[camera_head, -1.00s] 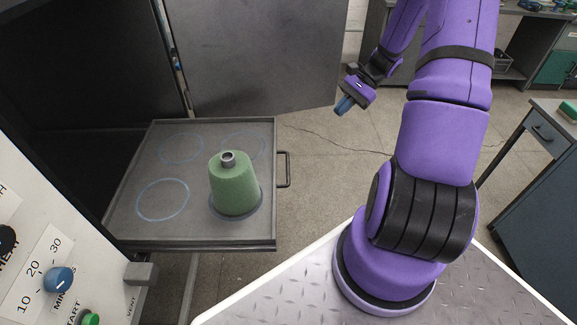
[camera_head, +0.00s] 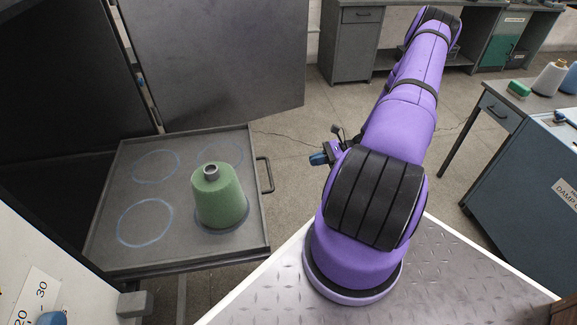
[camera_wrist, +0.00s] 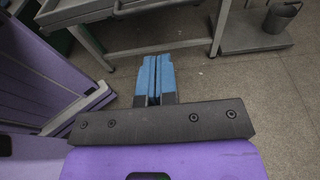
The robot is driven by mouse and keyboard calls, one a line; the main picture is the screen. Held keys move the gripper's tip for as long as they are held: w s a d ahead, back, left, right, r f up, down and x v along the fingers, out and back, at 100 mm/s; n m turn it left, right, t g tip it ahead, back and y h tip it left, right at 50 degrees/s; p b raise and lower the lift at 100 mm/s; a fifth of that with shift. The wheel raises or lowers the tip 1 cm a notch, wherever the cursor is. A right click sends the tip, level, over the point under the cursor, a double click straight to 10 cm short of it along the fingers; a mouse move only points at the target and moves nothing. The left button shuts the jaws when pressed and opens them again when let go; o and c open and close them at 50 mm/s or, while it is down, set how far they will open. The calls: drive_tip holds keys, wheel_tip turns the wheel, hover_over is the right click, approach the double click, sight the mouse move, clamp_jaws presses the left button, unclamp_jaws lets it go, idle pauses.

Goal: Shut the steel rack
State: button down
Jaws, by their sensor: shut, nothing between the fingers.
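The steel rack (camera_head: 135,243) is a flat grey tray pulled out of the dark cabinet at the left in the head view, with a bar handle (camera_head: 266,175) on its right edge. A green cone (camera_head: 219,200) stands upright on it inside one of several drawn rings. My gripper (camera_head: 318,159) is to the right of the handle, apart from it, with its blue fingertips pointing left. In the wrist view my gripper (camera_wrist: 154,72) shows its two blue fingers together with nothing between them.
The cabinet's grey door (camera_head: 215,60) stands open behind the rack. A control panel (camera_head: 35,270) is at the lower left. A blue-grey bench (camera_head: 530,140) with cones stands at the right. Bare floor (camera_head: 285,135) lies between the rack and my arm.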

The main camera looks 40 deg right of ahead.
drive_tip(key=x, duration=1.3)
drive_tip(key=shift+w+a, duration=0.2)
drive_tip(key=shift+a, duration=0.05)
